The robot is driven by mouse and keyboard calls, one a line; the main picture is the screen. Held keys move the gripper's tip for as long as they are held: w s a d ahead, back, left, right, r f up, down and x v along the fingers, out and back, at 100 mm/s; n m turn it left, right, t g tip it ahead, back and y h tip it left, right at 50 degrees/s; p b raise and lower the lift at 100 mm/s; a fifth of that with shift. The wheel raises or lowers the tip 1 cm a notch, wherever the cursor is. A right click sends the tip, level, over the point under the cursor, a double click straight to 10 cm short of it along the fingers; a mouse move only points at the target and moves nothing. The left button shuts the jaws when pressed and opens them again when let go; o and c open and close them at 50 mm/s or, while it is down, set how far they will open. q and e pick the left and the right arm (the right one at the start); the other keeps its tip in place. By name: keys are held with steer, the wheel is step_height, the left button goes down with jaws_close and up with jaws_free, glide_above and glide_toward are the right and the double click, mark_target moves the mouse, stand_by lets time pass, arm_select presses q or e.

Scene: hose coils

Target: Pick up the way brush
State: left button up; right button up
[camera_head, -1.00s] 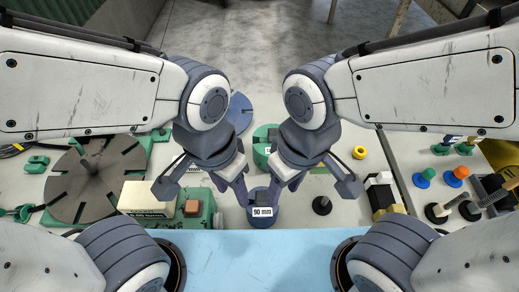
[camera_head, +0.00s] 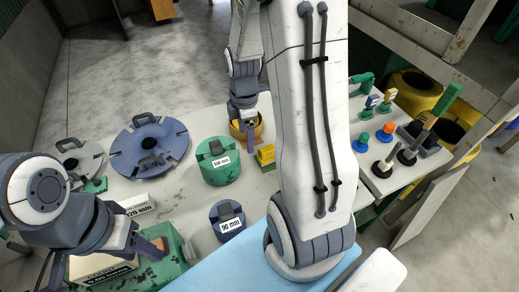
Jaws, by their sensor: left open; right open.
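A long green-handled tool (camera_head: 437,110) stands tilted on the side table at the right, with a dark block at its lower end. It looks like the way brush, though its bristles are not clear. My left gripper (camera_head: 150,246) is open at the lower left, close over a green box, far from the brush. My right gripper (camera_head: 246,128) is open over a yellow round part near the table's far edge, well left of the brush. My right arm stands upright between them.
Green (camera_head: 218,170) and blue (camera_head: 228,211) labelled cylinders and a blue slotted disc (camera_head: 149,153) stand on the main table.

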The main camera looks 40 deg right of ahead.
steer(key=n, duration=0.1)
glide_above(267, 155)
steer(key=d, duration=0.1)
steer(key=f, duration=0.2)
steer(key=w+f, duration=0.1)
steer(key=shift+d+f, duration=0.1)
steer(key=shift+f, duration=0.25)
steer(key=shift+n, duration=0.3)
step_height(267, 155, down, 4)
steer(key=shift+d+f, duration=0.1)
steer(key=shift+f, duration=0.15)
steer(key=shift+w+f+p, duration=0.15)
steer(key=shift+f+p, duration=0.8)
steer(key=shift+f, duration=1.95)
jaws_close()
